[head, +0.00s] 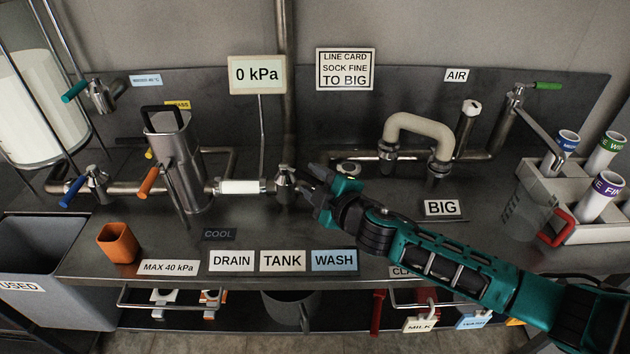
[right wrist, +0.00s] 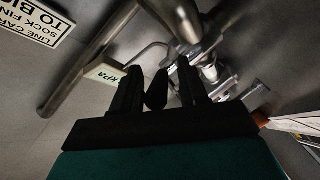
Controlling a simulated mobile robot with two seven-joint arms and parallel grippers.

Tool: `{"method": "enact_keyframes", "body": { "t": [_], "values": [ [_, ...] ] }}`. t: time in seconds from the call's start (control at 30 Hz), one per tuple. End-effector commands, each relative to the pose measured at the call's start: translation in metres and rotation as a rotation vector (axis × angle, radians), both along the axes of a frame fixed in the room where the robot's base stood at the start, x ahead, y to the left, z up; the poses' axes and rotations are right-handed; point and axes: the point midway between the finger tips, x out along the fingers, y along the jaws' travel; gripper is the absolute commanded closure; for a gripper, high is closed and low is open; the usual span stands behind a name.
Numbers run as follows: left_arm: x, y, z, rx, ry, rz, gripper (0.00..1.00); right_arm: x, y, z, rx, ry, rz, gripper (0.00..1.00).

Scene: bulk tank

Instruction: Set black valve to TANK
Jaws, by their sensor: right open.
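The metal valve body (head: 285,182) stands on the pipe end behind the DRAIN (head: 231,260), TANK (head: 283,260) and WASH (head: 334,260) plates. My right gripper (head: 312,179) reaches in from the right, its fingertips just right of the valve body. In the right wrist view its two fingers (right wrist: 158,88) are apart. A black handle (right wrist: 156,92) shows between them, with a gap on each side; the valve's metal body (right wrist: 200,60) is beyond. In the head view the fingers mostly hide the handle, so I cannot tell which plate it points to. My left gripper is out of view.
A gauge sign (head: 257,75) reads 0 kPa. A bent hose (head: 415,128) and a grey rack (head: 590,215) are right. The bench front is mostly clear, with an orange cup (head: 118,243) left.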

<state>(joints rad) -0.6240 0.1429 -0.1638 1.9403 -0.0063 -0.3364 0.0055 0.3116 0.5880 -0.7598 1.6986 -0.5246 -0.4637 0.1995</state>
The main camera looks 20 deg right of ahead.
Motion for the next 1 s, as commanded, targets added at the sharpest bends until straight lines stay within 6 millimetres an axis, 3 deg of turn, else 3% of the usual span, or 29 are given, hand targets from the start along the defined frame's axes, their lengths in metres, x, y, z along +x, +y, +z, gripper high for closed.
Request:
{"method": "enact_keyframes", "body": {
  "t": [0.17,0.6,1.0],
  "values": [
    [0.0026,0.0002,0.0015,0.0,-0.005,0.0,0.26,-0.0001,0.0002,0.0,0.0,0.0,0.0,0.57],
    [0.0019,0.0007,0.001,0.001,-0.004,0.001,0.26,-0.0005,0.0,-0.0002,0.0,0.0,0.0,0.99],
    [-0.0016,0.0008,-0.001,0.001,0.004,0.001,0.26,-0.0006,-0.0002,-0.0005,0.0,0.001,0.0,1.0]
  ]
}}
